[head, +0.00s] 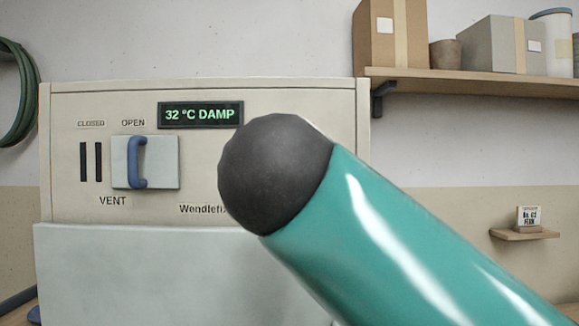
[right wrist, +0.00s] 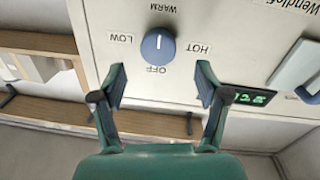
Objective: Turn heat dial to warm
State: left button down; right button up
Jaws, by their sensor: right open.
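The heat dial (right wrist: 157,45) is a round blue knob with a white mark, on the cream panel (right wrist: 225,45). The right wrist view shows it upside down, with WARM above, OFF below, LOW at left and HOT at right. The mark lies along the OFF–WARM line; I cannot tell which end it points to. My right gripper (right wrist: 160,85) is open and empty, its fingertips spread on either side just below the dial in that view, apart from it. In the head view my teal arm hides the dial. My left gripper is out of view.
The panel's green display (head: 201,115) reads 32 °C DAMP. The blue vent handle (head: 137,162) sits at OPEN. A wall shelf (head: 470,82) with boxes (head: 388,32) is at the upper right, and a small ledge (head: 525,234) holds a card.

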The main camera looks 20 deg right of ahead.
jog(key=v, duration=0.6)
jog(key=shift+f, duration=0.1)
